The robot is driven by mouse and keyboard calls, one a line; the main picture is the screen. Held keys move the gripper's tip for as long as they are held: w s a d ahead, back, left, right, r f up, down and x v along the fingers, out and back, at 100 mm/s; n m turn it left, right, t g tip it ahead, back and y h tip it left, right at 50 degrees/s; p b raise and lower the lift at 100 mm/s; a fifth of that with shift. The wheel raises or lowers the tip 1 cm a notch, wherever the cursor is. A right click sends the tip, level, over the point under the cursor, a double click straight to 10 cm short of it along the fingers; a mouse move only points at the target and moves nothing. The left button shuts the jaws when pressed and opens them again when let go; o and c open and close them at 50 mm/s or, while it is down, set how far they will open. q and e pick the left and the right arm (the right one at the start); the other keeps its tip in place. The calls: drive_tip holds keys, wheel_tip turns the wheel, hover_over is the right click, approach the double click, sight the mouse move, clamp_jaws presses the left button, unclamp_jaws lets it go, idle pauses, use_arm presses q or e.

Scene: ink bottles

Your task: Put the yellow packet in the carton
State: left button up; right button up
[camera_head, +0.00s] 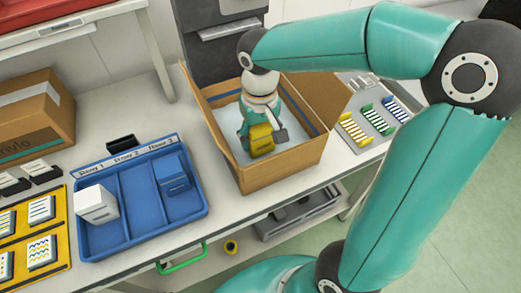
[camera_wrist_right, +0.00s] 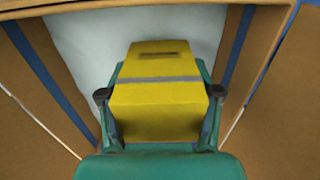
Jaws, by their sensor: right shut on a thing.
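The yellow packet (camera_head: 261,141) is held by my right gripper (camera_head: 262,130) inside the opening of the open carton (camera_head: 283,167). The right wrist view shows the packet (camera_wrist_right: 160,95) between the two fingers, with the carton's pale bottom (camera_wrist_right: 85,45) beyond it. I cannot tell whether the packet touches the carton's bottom. The carton's flaps stand open, and its brown walls surround the gripper. My left gripper is not in view.
A blue tray (camera_head: 138,243) with compartments stands left of the carton, holding a white box (camera_head: 97,204) and a blue box (camera_head: 173,175). Yellow, green and blue striped items (camera_head: 376,121) lie right of the carton. A closed carton (camera_head: 30,115) stands far left.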

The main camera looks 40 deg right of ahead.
sight(260, 152)
drive_tip(key=shift+s+f, duration=0.1)
drive_tip(key=shift+f, duration=3.1)
drive_tip(key=o, duration=1.2)
drive_tip(key=shift+o, duration=0.2)
drive_tip(key=shift+r, duration=0.1)
wheel_tip(260, 152, up, 12)
drive_tip(key=shift+f+p, duration=0.1)
drive_tip(key=shift+p, duration=0.2)
